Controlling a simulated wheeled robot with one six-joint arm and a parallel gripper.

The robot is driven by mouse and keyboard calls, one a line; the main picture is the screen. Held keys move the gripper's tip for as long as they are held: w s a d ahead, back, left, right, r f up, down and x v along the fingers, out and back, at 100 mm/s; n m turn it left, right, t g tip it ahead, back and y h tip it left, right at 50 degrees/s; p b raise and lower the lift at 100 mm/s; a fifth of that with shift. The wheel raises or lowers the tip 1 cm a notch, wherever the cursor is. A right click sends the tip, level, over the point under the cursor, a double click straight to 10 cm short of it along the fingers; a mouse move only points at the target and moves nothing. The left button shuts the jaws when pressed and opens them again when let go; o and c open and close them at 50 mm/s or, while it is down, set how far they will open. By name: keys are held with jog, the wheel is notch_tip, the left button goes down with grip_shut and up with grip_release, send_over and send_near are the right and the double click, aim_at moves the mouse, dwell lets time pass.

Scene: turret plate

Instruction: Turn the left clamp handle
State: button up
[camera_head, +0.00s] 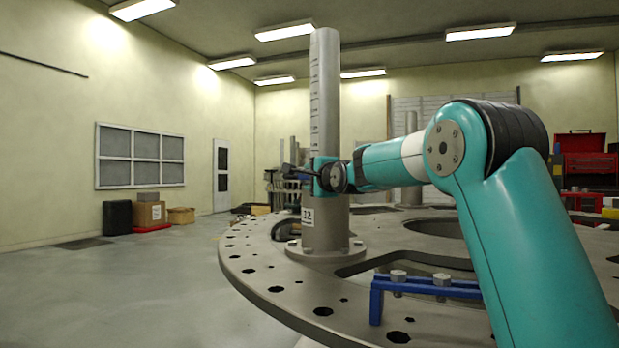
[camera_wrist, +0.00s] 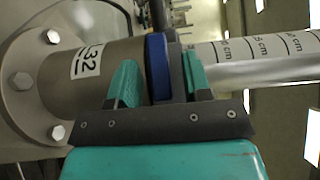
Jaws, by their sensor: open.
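A grey upright post (camera_head: 325,100) with scale marks and a numbered label stands on the turret plate (camera_head: 252,272). In the wrist view the post (camera_wrist: 270,60) lies sideways. A blue band (camera_wrist: 157,68) and a dark grey piece beside it cross the post; they look like parts of the clamp, but I cannot tell which part is its handle. My gripper (camera_wrist: 158,62) is open, with one teal finger on each side of the blue and dark parts. In the head view my gripper (camera_head: 322,176) is at the post above the label, and the clamp is mostly hidden.
A blue bracket (camera_head: 425,286) with bolts stands on the plate in front of my arm. The plate has several holes and large cutouts. Boxes (camera_head: 150,214) stand by the left wall. A red tool chest (camera_head: 587,155) is at the right.

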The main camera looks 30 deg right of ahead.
jog(key=shift+w+d, duration=0.1)
jog(key=shift+w, duration=0.75)
grip_shut()
